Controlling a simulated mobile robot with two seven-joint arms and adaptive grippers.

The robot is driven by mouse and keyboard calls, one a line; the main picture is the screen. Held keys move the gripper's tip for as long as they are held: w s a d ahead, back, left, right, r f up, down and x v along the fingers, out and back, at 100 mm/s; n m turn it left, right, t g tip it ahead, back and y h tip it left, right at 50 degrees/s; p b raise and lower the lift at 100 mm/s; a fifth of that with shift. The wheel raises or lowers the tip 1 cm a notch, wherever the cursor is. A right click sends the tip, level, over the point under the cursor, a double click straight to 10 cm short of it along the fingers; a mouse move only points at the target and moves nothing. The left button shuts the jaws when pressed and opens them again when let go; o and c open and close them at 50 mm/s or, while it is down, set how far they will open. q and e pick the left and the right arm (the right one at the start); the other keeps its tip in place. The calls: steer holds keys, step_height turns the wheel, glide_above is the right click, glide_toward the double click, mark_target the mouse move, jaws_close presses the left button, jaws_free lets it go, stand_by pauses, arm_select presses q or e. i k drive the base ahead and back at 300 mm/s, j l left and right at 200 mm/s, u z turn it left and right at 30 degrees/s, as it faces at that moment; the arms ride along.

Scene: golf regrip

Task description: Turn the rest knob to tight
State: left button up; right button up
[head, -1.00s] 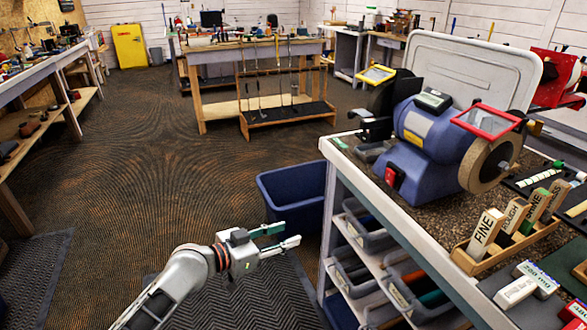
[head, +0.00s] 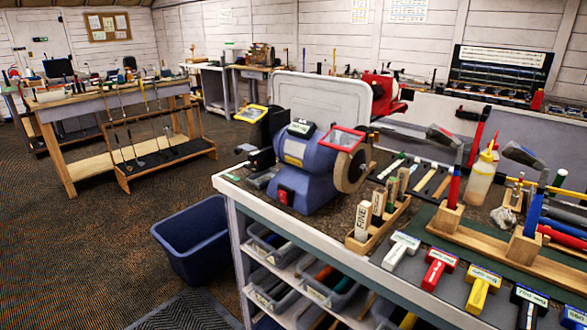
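The blue bench grinder (head: 313,168) stands on the workbench in the middle of the head view. It has a tan wheel (head: 350,170) at its right end and a red switch (head: 286,195) low on its front. A yellow-framed shield (head: 250,113) and a red-framed shield (head: 341,138) sit above its ends. Small dark and grey parts (head: 258,160) stick out at its left end. I cannot make out the rest knob or its setting at this size. Neither of my grippers is in view.
A wooden block holder (head: 383,224) and several T-handled tools, one red (head: 438,266), lie right of the grinder. Clubs stand in a wooden rack (head: 478,250) with a squeeze bottle (head: 480,178) behind.

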mark_target(254, 168)
steer(key=j+z, duration=0.1)
steer(key=z, duration=0.4)
steer(key=i+j+z, duration=0.1)
steer(key=z, duration=0.4)
steer(key=j+z, duration=0.1)
steer(key=z, duration=0.35)
steer(key=j+z, duration=0.45)
steer(key=k+j+z, duration=0.1)
steer(key=j+z, duration=0.25)
steer(key=z, duration=0.15)
steer(key=k+j+z, duration=0.25)
steer(key=j, duration=0.15)
steer(key=k+j+z, duration=0.25)
steer(key=j, duration=0.15)
steer(key=k+j+z, duration=0.1)
steer(key=k+j, duration=0.15)
steer(key=j, duration=0.15)
steer(key=k+j, duration=0.3)
steer(key=j, duration=0.15)
steer(key=z, duration=0.05)
